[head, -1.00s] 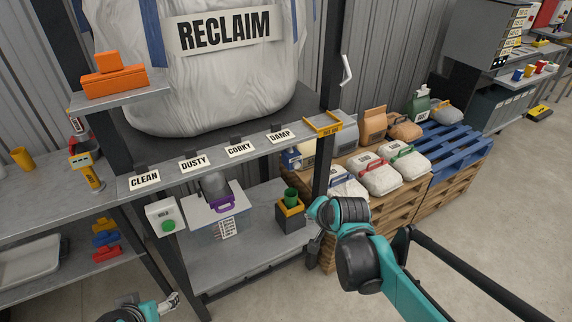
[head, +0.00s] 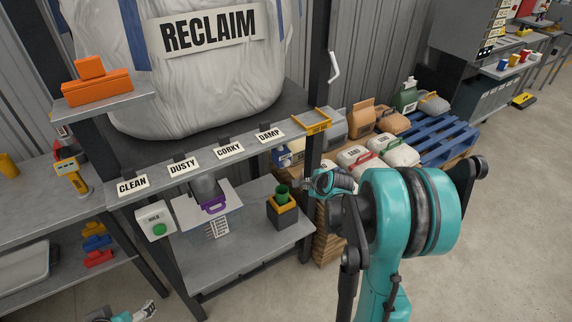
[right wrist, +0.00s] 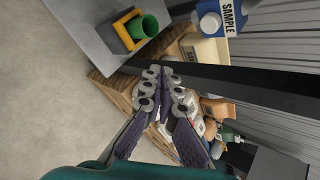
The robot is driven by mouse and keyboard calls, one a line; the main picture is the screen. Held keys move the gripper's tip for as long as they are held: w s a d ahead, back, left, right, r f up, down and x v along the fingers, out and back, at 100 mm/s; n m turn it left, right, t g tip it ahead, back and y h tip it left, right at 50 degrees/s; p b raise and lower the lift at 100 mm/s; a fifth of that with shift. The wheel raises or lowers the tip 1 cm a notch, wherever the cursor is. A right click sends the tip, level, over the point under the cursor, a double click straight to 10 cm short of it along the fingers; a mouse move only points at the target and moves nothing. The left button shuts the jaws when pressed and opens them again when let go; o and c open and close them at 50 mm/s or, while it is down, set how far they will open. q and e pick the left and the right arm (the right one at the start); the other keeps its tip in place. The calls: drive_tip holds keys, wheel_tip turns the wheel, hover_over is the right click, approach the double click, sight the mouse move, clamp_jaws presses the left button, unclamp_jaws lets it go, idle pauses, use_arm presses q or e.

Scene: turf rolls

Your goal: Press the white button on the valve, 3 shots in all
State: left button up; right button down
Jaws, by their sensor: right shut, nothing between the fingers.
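My left gripper (head: 150,308) shows only partly at the bottom left.
A green cup (head: 282,190) stands in a yellow-topped dark block (head: 283,215) on the lower shelf (head: 240,255). The post (head: 314,150) stands beside my right arm. Bags lie on pallets behind. A large RECLAIM bag (head: 210,80) fills the frame above the valve.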

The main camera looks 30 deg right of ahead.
sight(287, 163)
drive_tip(key=shift+w, duration=0.15)
drive_tip(key=w, duration=0.8)
drive_tip(key=shift+w+a, duration=0.3)
drive_tip(key=shift+a, duration=0.05)
drive_tip(key=shift+w, duration=0.1)
idle(1.1)
drive_tip(key=shift+w, duration=0.3)
drive_tip(key=shift+w+a, duration=0.1)
drive_tip(key=shift+w, duration=0.45)
idle(0.6)
drive_tip(key=shift+s, duration=0.1)
idle(0.6)
drive_tip(key=shift+s, duration=0.9)
